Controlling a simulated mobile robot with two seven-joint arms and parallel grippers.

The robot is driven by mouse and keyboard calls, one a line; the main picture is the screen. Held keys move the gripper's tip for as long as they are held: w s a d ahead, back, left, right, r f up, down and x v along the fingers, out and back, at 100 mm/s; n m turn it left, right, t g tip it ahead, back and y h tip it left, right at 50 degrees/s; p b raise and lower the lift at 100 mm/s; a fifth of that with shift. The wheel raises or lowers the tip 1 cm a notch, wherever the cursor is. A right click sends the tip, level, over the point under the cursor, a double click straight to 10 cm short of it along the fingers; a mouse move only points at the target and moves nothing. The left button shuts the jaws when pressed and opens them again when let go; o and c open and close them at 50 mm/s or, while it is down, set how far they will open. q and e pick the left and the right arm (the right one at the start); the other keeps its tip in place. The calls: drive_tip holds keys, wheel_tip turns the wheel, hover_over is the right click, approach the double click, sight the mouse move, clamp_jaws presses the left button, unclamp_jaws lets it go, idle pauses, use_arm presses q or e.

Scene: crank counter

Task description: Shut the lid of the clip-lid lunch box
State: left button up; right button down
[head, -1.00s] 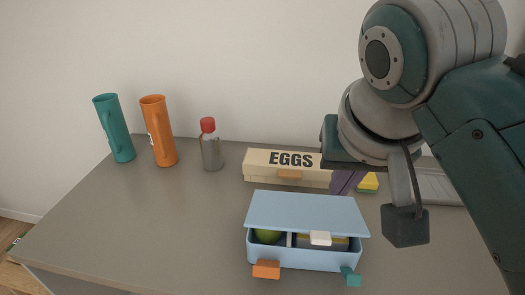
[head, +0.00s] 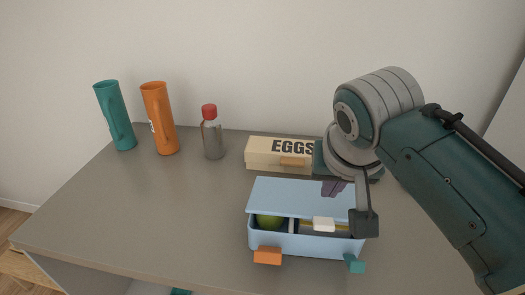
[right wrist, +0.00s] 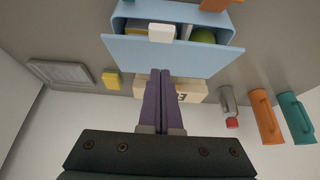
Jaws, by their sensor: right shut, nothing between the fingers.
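The light blue lunch box (head: 290,243) stands near the counter's front edge, and its lid (head: 285,197) is partly open, tilted with a gap at the front. A green round item (head: 270,222) shows inside. My left gripper is not in view.
An egg carton (head: 275,153) stands behind the box. A clear red-capped bottle (head: 212,135), an orange vase-like holder (head: 160,120) and a teal one (head: 116,118) stand at the back left. A yellow block (right wrist: 111,80) and grey tray (right wrist: 62,74) show in the right wrist view. The counter's left is clear.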

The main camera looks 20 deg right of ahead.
sight(323, 218)
drive_tip(key=shift+s+a+f, duration=0.1)
drive_tip(key=shift+s+f, duration=0.15)
drive_tip(key=shift+f, duration=0.9)
drive_tip(key=shift+s+a+f, duration=0.1)
drive_tip(key=shift+s+f, duration=0.1)
drive_tip(key=shift+f, duration=0.9)
wheel_tip(323, 218, down, 6)
drive_tip(key=s+a+t+b, duration=0.1)
drive_tip(key=s+b, duration=0.1)
drive_tip(key=b, duration=0.1)
drive_tip(key=shift+h, duration=0.4)
drive_tip(key=shift+f, duration=0.15)
